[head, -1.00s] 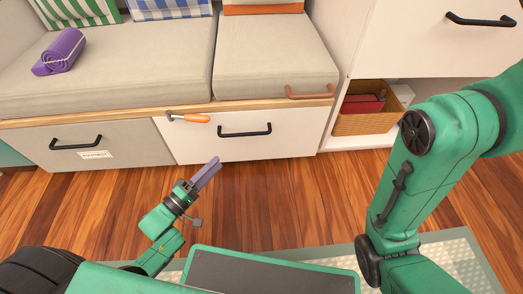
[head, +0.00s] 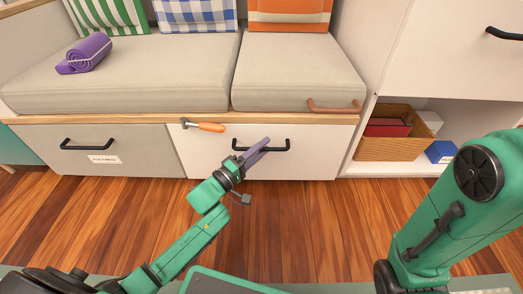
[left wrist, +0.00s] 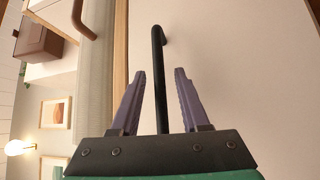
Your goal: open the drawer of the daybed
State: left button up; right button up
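The daybed (head: 160,117) fills the back of the head view, with two closed drawer fronts under its wooden edge. The right one is a white drawer (head: 205,158) with a black bar handle (head: 284,150). The left one is a grey drawer (head: 55,138) with its own black handle (head: 86,146) and a white label (head: 104,159). My left gripper (head: 259,149) is at the white drawer's handle. In the left wrist view my left gripper (left wrist: 160,85) is open, its purple fingers on either side of the bar (left wrist: 158,60), with gaps on both sides. My right gripper is out of view.
An orange-handled tool (head: 208,127) is at the white drawer's top left. A brown handle-like bar (head: 335,108) is at the cushion's right front edge. A shelf at right holds a wicker basket (head: 390,147) and a blue box (head: 441,152). The wooden floor (head: 290,215) before the drawers is clear.

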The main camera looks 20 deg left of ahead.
pick_arm(q)
grip_shut()
dwell(1.3)
